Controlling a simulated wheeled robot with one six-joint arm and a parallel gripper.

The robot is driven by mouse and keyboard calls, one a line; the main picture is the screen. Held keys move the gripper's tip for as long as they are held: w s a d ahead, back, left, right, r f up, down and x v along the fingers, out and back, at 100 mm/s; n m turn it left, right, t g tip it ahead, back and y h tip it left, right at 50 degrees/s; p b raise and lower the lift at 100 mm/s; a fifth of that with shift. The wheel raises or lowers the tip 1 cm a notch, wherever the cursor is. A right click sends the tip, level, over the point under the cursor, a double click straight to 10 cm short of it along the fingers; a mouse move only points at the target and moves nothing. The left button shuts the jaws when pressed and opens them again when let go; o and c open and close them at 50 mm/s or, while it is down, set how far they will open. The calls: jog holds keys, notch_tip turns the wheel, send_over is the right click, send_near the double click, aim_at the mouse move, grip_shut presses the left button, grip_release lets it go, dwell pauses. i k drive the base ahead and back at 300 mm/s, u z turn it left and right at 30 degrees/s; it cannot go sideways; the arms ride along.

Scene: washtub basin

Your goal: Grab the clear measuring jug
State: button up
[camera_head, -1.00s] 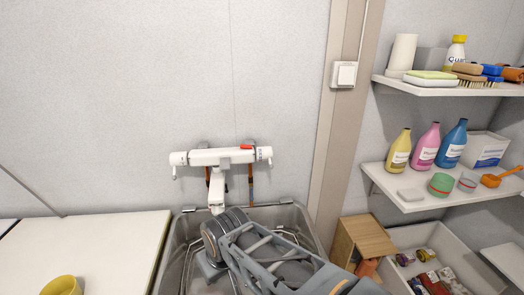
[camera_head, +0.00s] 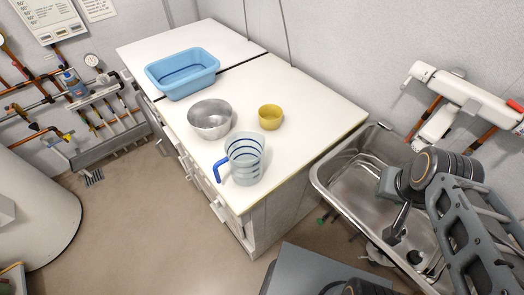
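The clear measuring jug (camera_head: 246,160) stands upright on the white counter, near its front corner. It has dark bands and a blue handle that points to the lower left. My arm shows at the right over the metal sink, well apart from the jug. My gripper's fingertips cannot be made out among the grey arm parts, so its opening is unclear.
A metal bowl (camera_head: 211,119), a yellow cup (camera_head: 270,117) and a blue basin (camera_head: 182,73) share the white counter (camera_head: 310,97) with the jug. The metal sink (camera_head: 345,182) lies right of the counter. A white faucet (camera_head: 455,88) hangs above it. Bare floor (camera_head: 150,215) is at left.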

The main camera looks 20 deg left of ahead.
aim_at(239, 164)
jog(key=z, duration=0.45)
jog(key=k, duration=0.15)
jog(key=u, duration=1.9)
jog(key=k, duration=0.85)
jog(key=u, duration=0.9)
jog(key=i, duration=0.9)
jog(key=z, duration=0.15)
